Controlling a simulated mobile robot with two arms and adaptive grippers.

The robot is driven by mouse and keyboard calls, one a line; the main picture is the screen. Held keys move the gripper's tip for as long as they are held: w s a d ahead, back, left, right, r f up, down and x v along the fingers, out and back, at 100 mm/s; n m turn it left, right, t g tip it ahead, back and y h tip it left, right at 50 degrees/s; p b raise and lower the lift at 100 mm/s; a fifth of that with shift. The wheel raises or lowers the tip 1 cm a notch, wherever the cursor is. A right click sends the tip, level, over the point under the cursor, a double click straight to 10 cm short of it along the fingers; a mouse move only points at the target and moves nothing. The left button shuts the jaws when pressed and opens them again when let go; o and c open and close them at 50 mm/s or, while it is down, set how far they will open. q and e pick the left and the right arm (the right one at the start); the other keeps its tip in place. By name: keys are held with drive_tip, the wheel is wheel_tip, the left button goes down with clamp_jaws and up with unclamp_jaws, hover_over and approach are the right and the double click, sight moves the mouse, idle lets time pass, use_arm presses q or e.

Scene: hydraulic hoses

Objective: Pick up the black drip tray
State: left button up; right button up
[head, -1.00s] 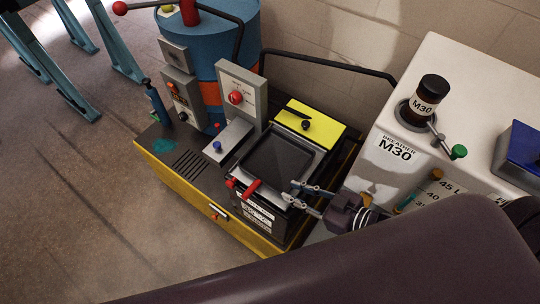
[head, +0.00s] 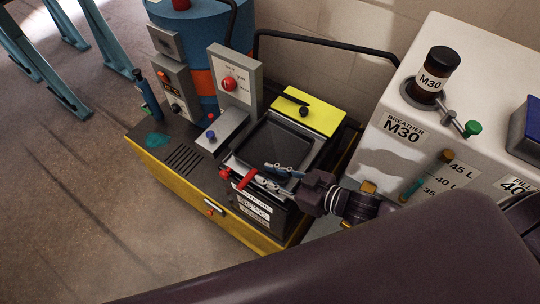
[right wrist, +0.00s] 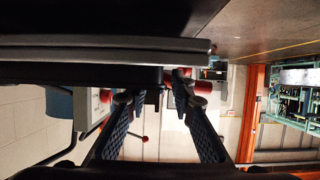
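The black drip tray (head: 278,147) appears to be the dark, sunken square pan in the grey-framed top of the black unit, level and empty. My right gripper (head: 268,172) is at the tray's front right edge, its two fingers apart with nothing seen between them. In the right wrist view the gripper (right wrist: 152,98) also shows open, with a dark and grey edge (right wrist: 110,45) close above the fingertips. I cannot tell whether the fingers touch the tray. My left gripper is not in view.
Red handles (head: 247,179) stick out at the unit's front, close to my fingertips. A grey box with a red button (head: 229,84) stands behind left, a yellow panel (head: 312,115) behind. A white cabinet (head: 450,60) with a dark bottle (head: 433,75) stands right.

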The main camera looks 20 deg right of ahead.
clamp_jaws()
drive_tip(key=shift+r, duration=0.25)
